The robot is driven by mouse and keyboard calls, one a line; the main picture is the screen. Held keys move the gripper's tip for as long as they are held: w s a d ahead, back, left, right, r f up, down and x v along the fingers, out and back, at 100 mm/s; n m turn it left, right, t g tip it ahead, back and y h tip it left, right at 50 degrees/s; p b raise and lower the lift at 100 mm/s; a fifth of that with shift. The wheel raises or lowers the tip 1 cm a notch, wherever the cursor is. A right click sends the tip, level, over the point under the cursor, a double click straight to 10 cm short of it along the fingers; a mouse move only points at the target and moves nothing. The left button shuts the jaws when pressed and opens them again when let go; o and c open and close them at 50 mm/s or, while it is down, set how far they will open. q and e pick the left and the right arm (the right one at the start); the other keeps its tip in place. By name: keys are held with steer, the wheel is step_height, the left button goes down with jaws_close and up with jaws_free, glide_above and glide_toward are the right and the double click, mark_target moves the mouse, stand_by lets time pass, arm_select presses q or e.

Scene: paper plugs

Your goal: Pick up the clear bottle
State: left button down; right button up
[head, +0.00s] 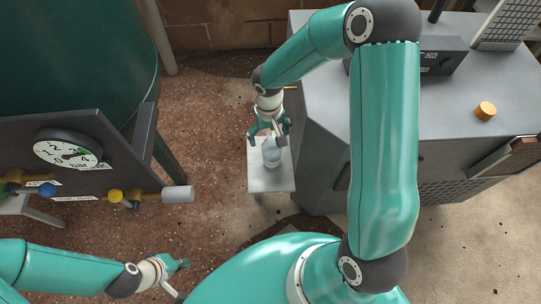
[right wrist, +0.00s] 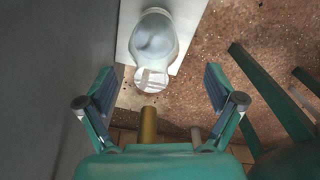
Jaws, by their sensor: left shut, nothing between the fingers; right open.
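The clear bottle (head: 271,153) stands on a small pale shelf (head: 270,184) beside the grey cabinet. My right gripper (head: 268,131) is at the bottle's far side, with its fingers spread. In the right wrist view the bottle (right wrist: 153,40) lies ahead of the open fingertips (right wrist: 160,78), roughly centred between them, with nothing held. The bottle looks whitish and partly see-through there. Whether a finger touches it I cannot tell. My left gripper (head: 181,266) is shut and empty, low at the left over the floor, far from the bottle.
The grey cabinet (head: 319,185) rises close to the right of the shelf. A gauge panel (head: 108,198) with valves stands at the left, before a green tank (head: 70,60). A brass rod (right wrist: 149,125) shows between the fingers' bases.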

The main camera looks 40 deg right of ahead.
mark_target(272, 146)
steer(key=f, duration=0.1)
steer(key=f+b, duration=0.1)
steer(key=f, duration=0.3)
steer(key=shift+s+d+f+b, duration=0.2)
steer(key=shift+s+d+b, duration=0.1)
steer(key=shift+s+b, duration=0.1)
steer(key=shift+f, duration=0.5)
steer(key=c, duration=1.6)
steer(key=shift+w+r, duration=0.1)
